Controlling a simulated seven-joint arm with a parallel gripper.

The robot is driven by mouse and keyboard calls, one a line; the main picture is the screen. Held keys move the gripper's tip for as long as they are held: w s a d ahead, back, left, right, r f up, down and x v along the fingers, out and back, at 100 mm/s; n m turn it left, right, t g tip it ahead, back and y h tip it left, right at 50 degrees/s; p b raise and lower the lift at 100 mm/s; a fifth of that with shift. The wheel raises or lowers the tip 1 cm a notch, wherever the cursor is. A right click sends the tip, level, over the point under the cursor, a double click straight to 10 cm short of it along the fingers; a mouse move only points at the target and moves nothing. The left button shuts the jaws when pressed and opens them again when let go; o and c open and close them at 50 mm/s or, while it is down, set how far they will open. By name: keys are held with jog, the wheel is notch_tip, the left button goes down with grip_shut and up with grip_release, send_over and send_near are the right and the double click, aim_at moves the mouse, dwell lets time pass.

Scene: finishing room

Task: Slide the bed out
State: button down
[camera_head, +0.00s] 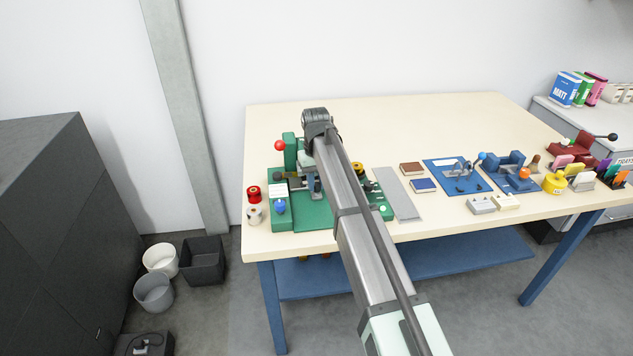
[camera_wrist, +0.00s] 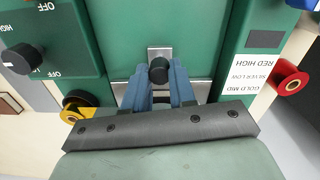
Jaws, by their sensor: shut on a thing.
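The green machine (camera_head: 315,217) stands at the left end of the table, partly hidden by my arm. In the wrist view a black round knob (camera_wrist: 159,70) sits on a small silver plate (camera_wrist: 153,51) against the machine's green surface (camera_wrist: 105,31). My gripper (camera_wrist: 159,82) has its two blue fingers shut on this knob, one on each side. In the head view my gripper (camera_head: 315,186) is low over the machine, and the knob is hidden there. I cannot tell the bed's outline or how far out it stands.
Red (camera_head: 254,193) and silver (camera_head: 255,215) rolls stand left of the machine. A red-knobbed lever (camera_head: 280,145) is at its upper left. The table's back is clear.

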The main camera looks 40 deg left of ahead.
dwell(0.4)
jog(key=s+d, duration=0.7)
jog(key=shift+s+d, duration=0.25)
jog(key=c, duration=1.3)
grip_release()
jog(key=o, duration=0.4)
notch_tip(320, 180, up, 14)
jog(key=shift+a+f, duration=0.1)
